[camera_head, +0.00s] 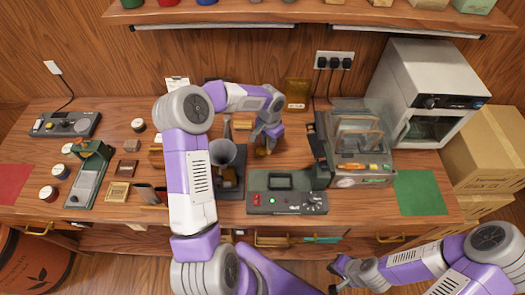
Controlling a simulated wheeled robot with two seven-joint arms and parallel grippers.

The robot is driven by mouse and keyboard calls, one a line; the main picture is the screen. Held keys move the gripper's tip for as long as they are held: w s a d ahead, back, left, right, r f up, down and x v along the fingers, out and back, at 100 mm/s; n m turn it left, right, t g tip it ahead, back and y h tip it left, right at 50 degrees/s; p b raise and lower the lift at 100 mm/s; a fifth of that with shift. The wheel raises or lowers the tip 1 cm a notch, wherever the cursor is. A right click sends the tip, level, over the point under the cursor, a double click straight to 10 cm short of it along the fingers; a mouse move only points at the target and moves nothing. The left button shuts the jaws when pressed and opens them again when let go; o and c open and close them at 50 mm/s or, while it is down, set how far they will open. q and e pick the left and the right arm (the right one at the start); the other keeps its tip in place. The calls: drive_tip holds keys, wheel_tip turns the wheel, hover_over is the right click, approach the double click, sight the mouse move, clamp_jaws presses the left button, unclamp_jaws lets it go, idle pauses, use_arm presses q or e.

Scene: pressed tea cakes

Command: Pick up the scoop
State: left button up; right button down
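My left arm rises through the middle of the view and bends over the table. Its gripper (264,147) points down at the tabletop, behind the grey console and right of a grey funnel (223,152). A small brownish thing (261,152) shows at its fingertips; I cannot tell if it is the scoop or if the fingers are shut on it. No other scoop can be made out clearly. My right gripper (341,275) is low in front of the table, its fingers apart and nothing seen between them.
A grey console (287,202) and a clear-covered machine (361,148) stand right of my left gripper. A grey oven (428,95), green mat (419,193) and cardboard boxes (490,150) are at the right. A sealing device (88,178) and small jars are at the left. A shelf (320,15) hangs above.

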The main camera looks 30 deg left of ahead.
use_arm(q)
clamp_jaws()
drive_tip(key=shift+r, duration=0.1)
wheel_tip(320, 180, up, 10)
drive_tip(key=shift+f+p, duration=0.1)
drive_tip(key=shift+p, duration=0.3)
idle(0.3)
